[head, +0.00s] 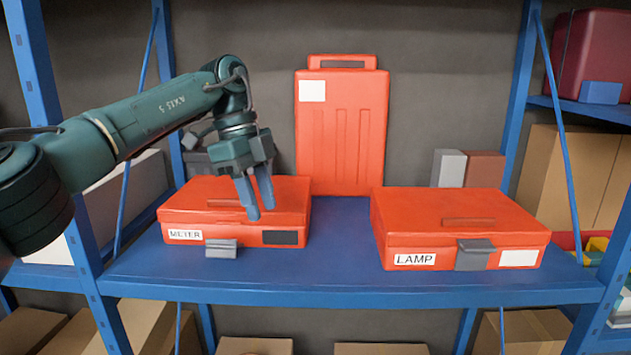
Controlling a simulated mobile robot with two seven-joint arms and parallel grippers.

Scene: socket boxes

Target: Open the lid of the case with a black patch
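The orange case labelled METER (183,214) lies on the blue shelf at left, with a black patch (280,238) on the right of its front. Its lid is down. Its grey latch (221,248) sits low on the front, below the lid seam, and appears flipped down. My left gripper (261,213) points downward over the front right part of this lid, beside the handle. Its two fingers are apart with nothing between them. Whether the tips touch the lid I cannot tell. My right gripper is out of view.
A second orange case labelled LAMP (410,222), with a white patch and its latch up over the seam, lies at right. An upright orange case (342,140) stands behind. The blue shelf (340,265) is clear between the two lying cases. Blue posts stand at both sides.

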